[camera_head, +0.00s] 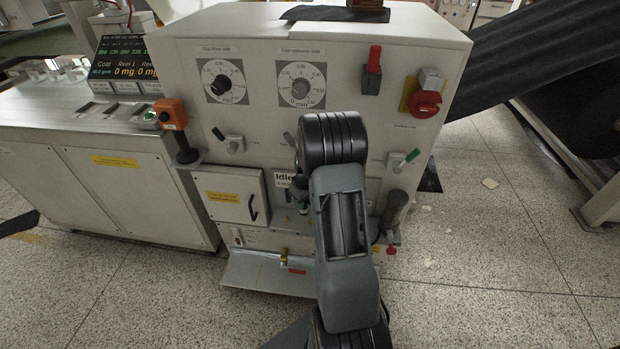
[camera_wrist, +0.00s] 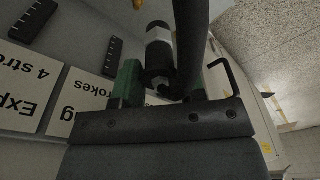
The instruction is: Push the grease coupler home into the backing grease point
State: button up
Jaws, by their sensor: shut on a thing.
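My gripper (camera_wrist: 165,88) shows in the wrist view with a green-sided finger on each side. It is shut on a dark part between the fingers, which looks like the grease coupler (camera_wrist: 158,45), a black cylinder with a paler band. A thick dark hose or rod (camera_wrist: 190,40) passes in front and hides some of the grip. A small brass-coloured fitting (camera_wrist: 138,4) shows at the top edge, apart from the gripper; I cannot tell whether it is the backing grease point. In the head view my arm hides most of the gripper.
The pale machine cabinet (camera_head: 190,125) carries dials, levers and a red switch (camera_head: 426,104). A brass fitting (camera_head: 284,256) stands above a low metal shelf (camera_head: 262,277). White printed labels (camera_wrist: 88,102) and black slotted bars lie beside the gripper. Open speckled floor (camera_head: 500,240) is at right.

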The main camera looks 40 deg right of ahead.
jog(key=shift+d+r+n+p, duration=0.15)
jog(key=shift+d+r+n, duration=0.2)
jog(key=shift+d+n, duration=0.3)
jog(key=shift+d+r+n+p, duration=0.15)
jog(key=shift+d+r+n, duration=0.25)
jog(key=shift+d, duration=0.45)
jog(key=shift+f, duration=0.1)
jog(key=shift+f, duration=0.1)
jog(key=shift+f+b, duration=2.45)
jog(key=shift+f, duration=0.3)
jog(key=shift+f+b, duration=1.65)
jog(key=shift+f, duration=0.05)
jog(key=o, duration=1.1)
